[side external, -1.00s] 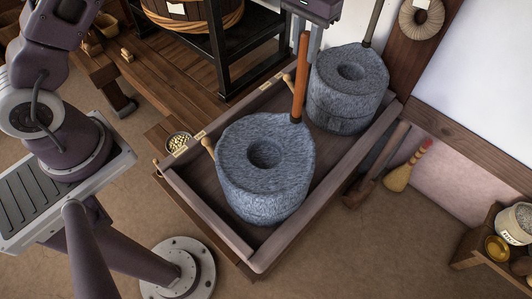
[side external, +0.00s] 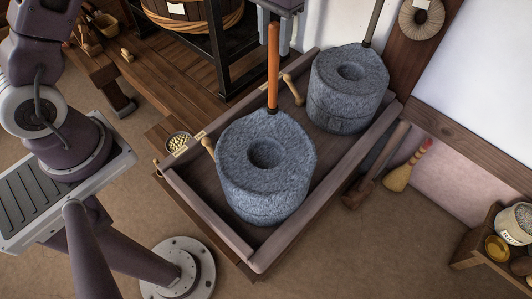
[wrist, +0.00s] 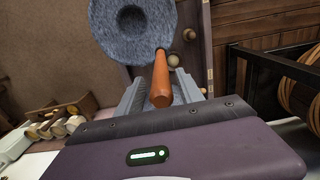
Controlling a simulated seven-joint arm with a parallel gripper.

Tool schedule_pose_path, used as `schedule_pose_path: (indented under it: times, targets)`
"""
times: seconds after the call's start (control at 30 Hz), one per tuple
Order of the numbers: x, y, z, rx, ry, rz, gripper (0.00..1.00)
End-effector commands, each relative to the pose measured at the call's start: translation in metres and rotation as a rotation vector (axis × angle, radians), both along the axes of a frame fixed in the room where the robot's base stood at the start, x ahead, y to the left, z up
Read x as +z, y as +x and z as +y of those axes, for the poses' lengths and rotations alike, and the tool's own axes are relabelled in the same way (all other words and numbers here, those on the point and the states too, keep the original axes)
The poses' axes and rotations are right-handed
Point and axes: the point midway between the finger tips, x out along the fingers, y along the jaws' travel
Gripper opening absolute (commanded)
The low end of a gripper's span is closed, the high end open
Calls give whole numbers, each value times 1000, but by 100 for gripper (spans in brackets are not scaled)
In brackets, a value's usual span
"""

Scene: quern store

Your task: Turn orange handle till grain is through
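The front grey quern (side external: 255,185) stands in a wooden tray (side external: 190,200). Its upright orange handle (side external: 273,65) rises from the stone's far edge. The eye in its top looks dark, and I cannot make out grain in it. My gripper (side external: 275,28) is at the top of the handle. A small bowl of grain (side external: 178,142) stands outside the tray's left edge.
A second grey quern (side external: 348,90) with an olive-grey handle (side external: 375,22) stands behind right in the tray. Wooden pegs (side external: 292,90) project near the tray rim. A dark stand with a wooden tub (side external: 195,25) is close behind. A brush (side external: 398,175) leans at right.

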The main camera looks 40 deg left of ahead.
Motion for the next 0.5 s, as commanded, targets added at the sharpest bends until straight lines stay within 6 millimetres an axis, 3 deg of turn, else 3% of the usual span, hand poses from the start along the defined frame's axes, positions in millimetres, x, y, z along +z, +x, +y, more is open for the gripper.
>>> schedule_pose_path:
  times: [0.23,0.5]
  targets:
    - [3,1,0,1,0,-5,44]
    - [37,2,0,1,0,-8,44]
